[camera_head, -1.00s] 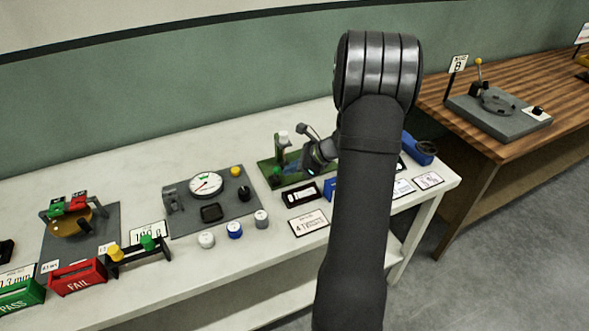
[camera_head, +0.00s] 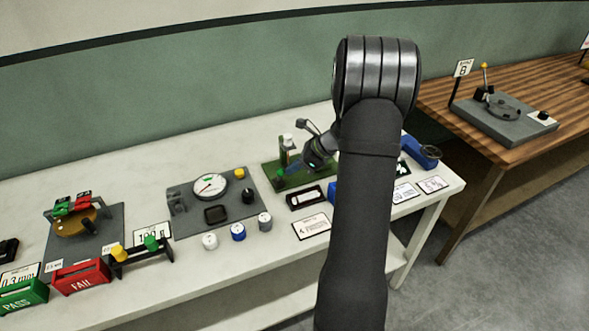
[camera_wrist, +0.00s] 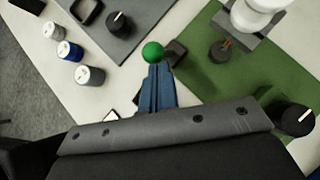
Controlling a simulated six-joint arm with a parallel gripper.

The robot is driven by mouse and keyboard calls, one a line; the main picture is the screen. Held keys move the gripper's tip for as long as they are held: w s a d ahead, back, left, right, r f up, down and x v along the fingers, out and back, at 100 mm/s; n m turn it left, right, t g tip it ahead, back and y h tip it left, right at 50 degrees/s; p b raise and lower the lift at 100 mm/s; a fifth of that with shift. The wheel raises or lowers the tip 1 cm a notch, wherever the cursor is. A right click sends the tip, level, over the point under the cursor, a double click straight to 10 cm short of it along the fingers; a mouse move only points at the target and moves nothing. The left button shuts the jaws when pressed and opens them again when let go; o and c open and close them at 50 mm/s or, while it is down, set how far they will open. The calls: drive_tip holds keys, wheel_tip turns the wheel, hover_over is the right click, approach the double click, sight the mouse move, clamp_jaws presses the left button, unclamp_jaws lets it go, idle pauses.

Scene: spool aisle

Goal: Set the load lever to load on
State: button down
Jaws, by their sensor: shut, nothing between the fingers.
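A green ball knob (camera_wrist: 153,51) shows just beyond my fingertips in the wrist view; it looks like the load lever's knob, but its stem is hidden. In the head view the green knob (camera_head: 279,174) is at the left part of a green board (camera_head: 268,180). My gripper (camera_wrist: 155,72) has blue fingers, shut together and empty, pointing at the knob. I cannot tell whether they touch it. In the head view my gripper (camera_head: 294,168) reaches over the green board from the right. The lever's setting marks are not readable.
A white-topped post (camera_wrist: 258,14) and a black knob (camera_wrist: 222,49) stand on the green board. A grey panel (camera_head: 178,225) with a dial gauge (camera_head: 210,186) lies left. Small white, blue (camera_head: 238,232) and grey cylinders stand in front of it. A blue tool (camera_head: 424,152) lies at the right.

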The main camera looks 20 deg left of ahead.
drive_tip(key=shift+w+a+r+m+g+h, duration=0.25)
drive_tip(key=shift+w+a+m+g+h, duration=0.1)
drive_tip(key=shift+w+a+g+h, duration=0.4)
drive_tip(key=shift+w+a+r+m+g+h, duration=0.25)
drive_tip(key=shift+w+a+m+g+h, duration=0.1)
drive_tip(key=shift+w+a+g+h, duration=0.35)
drive_tip(key=shift+a, duration=0.1)
drive_tip(key=shift+r, duration=0.2)
drive_tip(key=shift+r, duration=0.65)
drive_tip(key=d+f+v, duration=0.1)
drive_tip(key=d+v, duration=0.1)
drive_tip(key=v, duration=1.1)
drive_tip(key=shift+d, duration=0.25)
